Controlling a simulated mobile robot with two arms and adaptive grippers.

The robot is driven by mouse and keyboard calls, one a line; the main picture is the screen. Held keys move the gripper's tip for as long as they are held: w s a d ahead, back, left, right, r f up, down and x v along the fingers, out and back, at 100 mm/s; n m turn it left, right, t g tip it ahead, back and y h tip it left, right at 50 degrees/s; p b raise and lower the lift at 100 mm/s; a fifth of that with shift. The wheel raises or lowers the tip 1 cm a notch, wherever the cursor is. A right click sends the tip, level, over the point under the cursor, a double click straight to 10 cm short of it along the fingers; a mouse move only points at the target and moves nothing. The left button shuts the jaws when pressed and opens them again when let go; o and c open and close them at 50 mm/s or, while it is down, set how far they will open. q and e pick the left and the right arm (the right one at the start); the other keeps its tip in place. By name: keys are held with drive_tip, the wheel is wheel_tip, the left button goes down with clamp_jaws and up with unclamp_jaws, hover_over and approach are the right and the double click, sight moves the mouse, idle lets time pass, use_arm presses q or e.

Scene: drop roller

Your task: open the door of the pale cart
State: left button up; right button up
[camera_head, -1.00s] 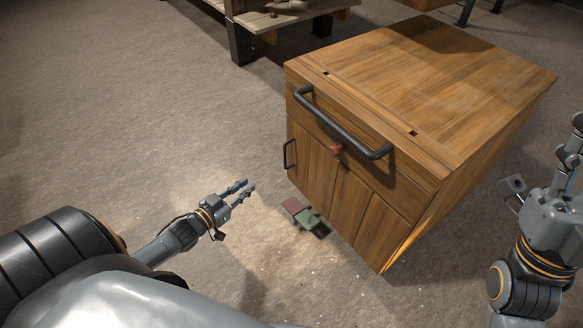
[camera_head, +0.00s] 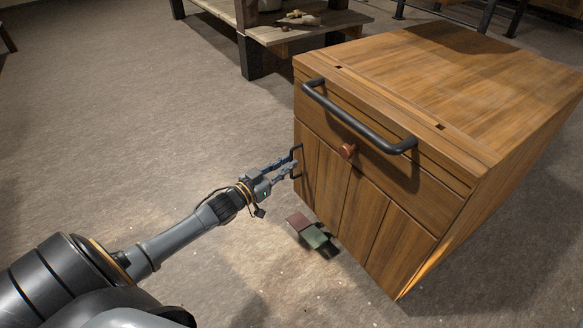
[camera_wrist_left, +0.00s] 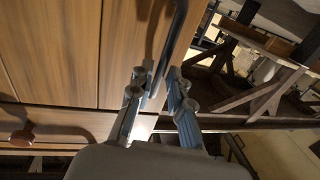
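The wooden cart (camera_head: 390,150) stands at the right in the head view, with a drawer above and a plank-fronted door (camera_head: 345,210) below. A small upright black door handle (camera_head: 299,148) is at the door's left edge. My left gripper (camera_head: 290,166) is at this handle, its fingers partly overlapping it. In the left wrist view, the gripper (camera_wrist_left: 160,92) is open, and the handle (camera_wrist_left: 178,32) runs down between the spread fingertips. I cannot tell whether they touch it. The door looks shut. My right gripper is out of view.
A long black bar handle (camera_head: 355,117) and a reddish-brown knob (camera_head: 347,151) are on the cart's upper front. A red and a green block (camera_head: 315,237) lie on the floor before the door. A wooden bench (camera_head: 300,35) stands behind. The floor at left is clear.

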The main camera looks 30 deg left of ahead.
use_arm(q)
drive_tip(key=shift+w+d+b, duration=0.25)
drive_tip(key=shift+w+b, duration=0.15)
drive_tip(key=shift+w, duration=0.9)
drive_tip(key=shift+c, duration=0.2)
clamp_jaws()
drive_tip(key=shift+s+a, duration=0.1)
drive_tip(key=shift+s, duration=0.05)
